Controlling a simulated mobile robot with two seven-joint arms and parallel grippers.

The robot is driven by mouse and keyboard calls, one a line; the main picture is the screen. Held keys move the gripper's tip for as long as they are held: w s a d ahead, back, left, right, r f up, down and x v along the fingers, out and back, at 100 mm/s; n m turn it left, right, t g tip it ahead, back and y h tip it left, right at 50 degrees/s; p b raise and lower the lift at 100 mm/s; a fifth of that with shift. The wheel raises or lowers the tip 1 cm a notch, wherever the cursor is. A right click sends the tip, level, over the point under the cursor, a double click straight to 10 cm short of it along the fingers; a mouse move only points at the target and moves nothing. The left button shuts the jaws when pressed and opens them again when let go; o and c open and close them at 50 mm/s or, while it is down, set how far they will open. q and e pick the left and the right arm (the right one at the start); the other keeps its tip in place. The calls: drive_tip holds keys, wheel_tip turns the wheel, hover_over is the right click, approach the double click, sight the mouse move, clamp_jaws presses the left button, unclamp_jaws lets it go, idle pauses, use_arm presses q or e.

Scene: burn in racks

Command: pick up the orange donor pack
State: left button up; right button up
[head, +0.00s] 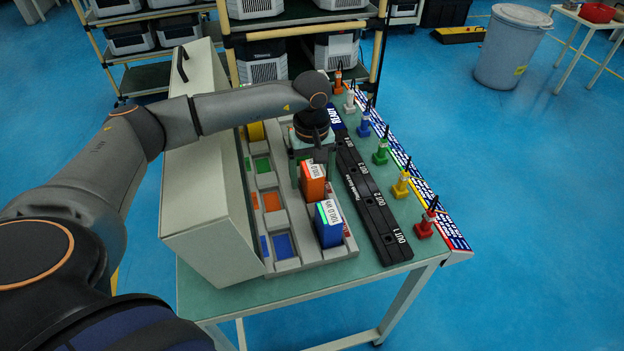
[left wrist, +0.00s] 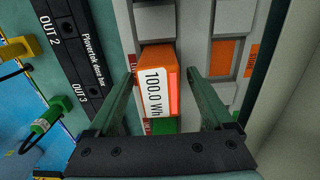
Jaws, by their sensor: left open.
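The orange donor pack (head: 312,189) stands upright in the grey tray (head: 311,264), with a white label reading 100.0 Wh on its top. In the left wrist view the orange pack (left wrist: 171,59) lies between the fingers. My left gripper (head: 314,172) is open above and around it. In the left wrist view the left gripper (left wrist: 161,76) has one finger on each side of the pack, with a gap clearly seen at the right finger; contact at the left finger is unclear. My right gripper is in neither view.
A blue pack (head: 328,227) stands in front of the orange one. A black dock bar (head: 372,205) and colored plugs, such as the red one (head: 425,228), lie to the right. A tall beige panel (head: 205,190) borders the tray on the left.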

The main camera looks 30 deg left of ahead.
use_arm(q)
clamp_jaws()
idle(0.7)
drive_tip(key=shift+r, duration=0.1)
idle(0.6)
